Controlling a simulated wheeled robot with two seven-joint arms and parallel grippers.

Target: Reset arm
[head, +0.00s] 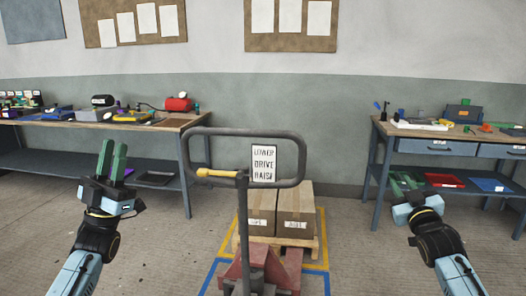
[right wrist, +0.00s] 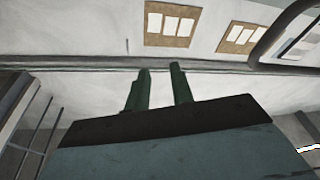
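My left gripper (head: 113,152) is raised at the left of the head view, its green fingers pointing up with a gap between them. It holds nothing that I can see. My right gripper (head: 402,180) is at the right of the head view, in front of the right workbench. In the right wrist view its two green fingers (right wrist: 160,82) stand apart with nothing between them. Both grippers are clear of the pallet jack handle (head: 246,133), which stands between them.
The pallet jack carries a yellow lever and a "LOWER DRIVE RAISE" sign (head: 264,163). Behind it, cardboard boxes (head: 295,211) sit on a pallet inside yellow and blue floor markings. Cluttered workbenches stand at left (head: 60,122) and right (head: 376,126).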

